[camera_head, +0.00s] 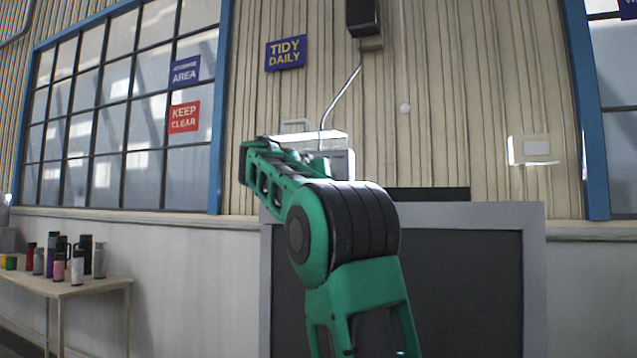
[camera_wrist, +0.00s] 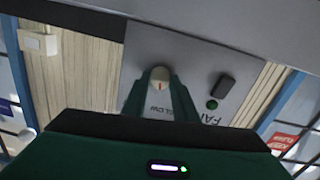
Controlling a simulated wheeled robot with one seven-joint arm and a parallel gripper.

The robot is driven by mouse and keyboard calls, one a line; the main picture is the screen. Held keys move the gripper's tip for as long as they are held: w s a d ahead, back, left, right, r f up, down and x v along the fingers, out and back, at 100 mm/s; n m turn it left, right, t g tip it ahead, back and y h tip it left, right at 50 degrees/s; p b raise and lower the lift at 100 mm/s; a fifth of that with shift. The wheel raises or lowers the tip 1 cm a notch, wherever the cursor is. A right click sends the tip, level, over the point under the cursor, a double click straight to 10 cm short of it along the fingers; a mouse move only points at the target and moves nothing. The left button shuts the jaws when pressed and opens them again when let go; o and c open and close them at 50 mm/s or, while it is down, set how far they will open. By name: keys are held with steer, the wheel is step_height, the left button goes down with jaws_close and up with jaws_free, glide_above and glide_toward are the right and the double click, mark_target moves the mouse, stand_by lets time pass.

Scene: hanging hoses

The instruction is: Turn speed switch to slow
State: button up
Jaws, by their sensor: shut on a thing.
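Lettering reading "LOW" shows just below the knob, partly covered. My gripper (camera_wrist: 160,88) has its green fingers on both sides of the knob and is shut on it. In the head view my green arm hides the gripper's fingers and the knob. Part of a light grey box (camera_head: 341,163) shows behind the arm.
A bent metal pipe (camera_head: 341,96) rises behind the box. A grey-framed dark cabinet (camera_head: 465,285) stands below. A table (camera_head: 92,287) with several bottles is far left.

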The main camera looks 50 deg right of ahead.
steer(key=shift+w+f, duration=0.2)
steer(key=shift+f, duration=0.1)
steer(key=o, duration=1.1)
steer(key=shift+a, duration=0.1)
steer(key=shift+c, duration=0.2)
steer(key=shift+r, duration=0.15)
steer(key=shift+s, duration=0.1)
steer(key=v, duration=1)
steer(key=shift+a, duration=0.35)
